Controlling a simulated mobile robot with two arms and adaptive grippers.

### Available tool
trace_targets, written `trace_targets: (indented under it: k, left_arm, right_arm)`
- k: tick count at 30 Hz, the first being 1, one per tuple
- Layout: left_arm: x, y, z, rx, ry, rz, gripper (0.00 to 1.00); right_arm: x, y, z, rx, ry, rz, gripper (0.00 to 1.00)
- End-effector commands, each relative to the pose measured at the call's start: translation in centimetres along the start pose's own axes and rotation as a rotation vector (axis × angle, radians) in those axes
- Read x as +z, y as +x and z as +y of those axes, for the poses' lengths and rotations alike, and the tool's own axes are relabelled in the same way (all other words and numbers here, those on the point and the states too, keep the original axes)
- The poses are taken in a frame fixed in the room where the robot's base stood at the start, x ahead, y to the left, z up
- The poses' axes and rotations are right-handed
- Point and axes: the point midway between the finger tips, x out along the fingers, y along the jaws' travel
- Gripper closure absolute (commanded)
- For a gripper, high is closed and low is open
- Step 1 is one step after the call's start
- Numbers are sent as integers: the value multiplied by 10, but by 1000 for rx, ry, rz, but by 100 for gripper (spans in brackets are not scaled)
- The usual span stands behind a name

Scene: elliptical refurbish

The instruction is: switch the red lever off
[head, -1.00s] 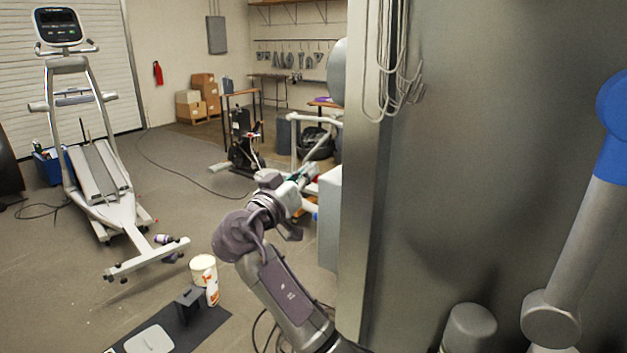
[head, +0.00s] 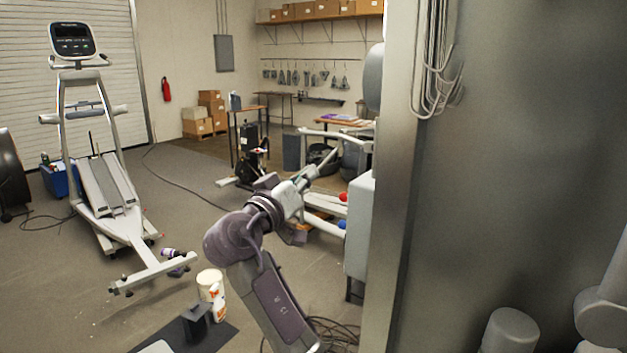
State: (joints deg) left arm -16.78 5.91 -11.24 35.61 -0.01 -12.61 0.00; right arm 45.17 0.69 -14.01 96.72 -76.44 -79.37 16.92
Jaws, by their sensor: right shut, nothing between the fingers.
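A small red knob (head: 343,197), which looks like the end of the red lever, sticks out at the left edge of a grey box (head: 359,228). A blue knob (head: 341,223) sits just below it. The lever's shaft is too small to make out, and I cannot tell its position. My right gripper (head: 309,175) is up and left of the red knob in the head view, fingers pointing up and to the right. It is shut, holds nothing and appears apart from the knob. My left gripper is not in view.
A large metal panel (head: 510,170) with hanging cables (head: 432,70) fills the right side. An elliptical machine (head: 110,180) stands at left. Floor between is mostly clear.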

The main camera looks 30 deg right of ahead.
Motion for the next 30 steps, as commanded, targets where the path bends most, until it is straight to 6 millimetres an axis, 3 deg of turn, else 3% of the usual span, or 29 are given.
trace_targets:
  k: [3,10,19,30]
  left_arm:
    - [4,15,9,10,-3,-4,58]
    - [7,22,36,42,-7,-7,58]
    - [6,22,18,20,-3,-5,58]
    - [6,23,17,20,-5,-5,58]
  right_arm:
    - [4,-23,0,-2,4,-1,100]
    - [1,-47,3,0,1,0,100]
    - [-1,-50,4,2,0,-1,100]
    - [4,-50,-4,-12,-18,1,100]
